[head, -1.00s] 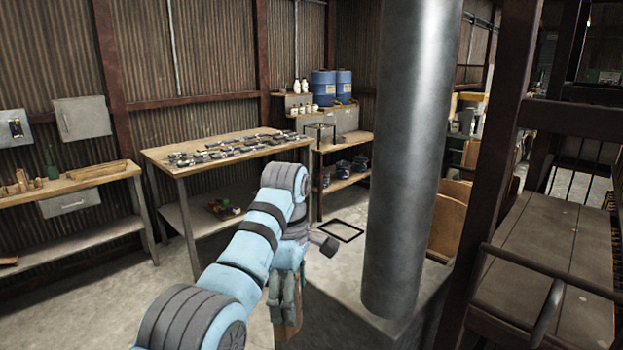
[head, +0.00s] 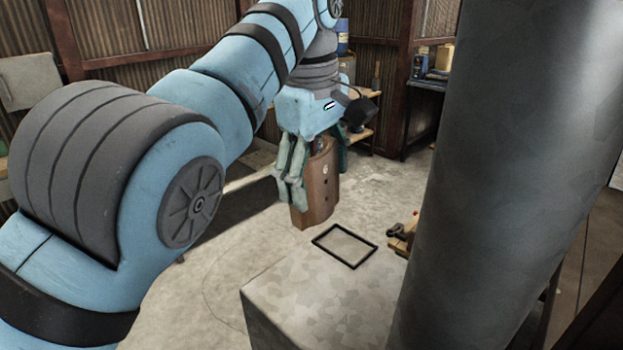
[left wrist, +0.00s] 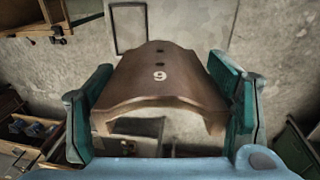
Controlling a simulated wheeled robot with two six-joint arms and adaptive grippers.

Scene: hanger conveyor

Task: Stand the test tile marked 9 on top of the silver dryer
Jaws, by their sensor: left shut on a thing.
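The brown curved test tile (head: 321,185) is held upright in my left gripper (head: 312,172). In the left wrist view the tile (left wrist: 150,85) shows a white 9 and dark holes, with green fingers pressed on both its sides. The silver dryer (head: 300,300) is a speckled grey metal box at the lower middle of the head view. A black rectangular outline (head: 345,261) marks its top near the far edge. The tile is apart from the dryer, beyond and left of the outline in the picture. My right gripper is not in view.
A wide grey metal pipe (head: 500,170) rises at the right, close to the black outline. A bench (head: 425,82) stands at the back. A small wooden item with a clamp (head: 402,235) shows beyond the dryer. Concrete floor lies around.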

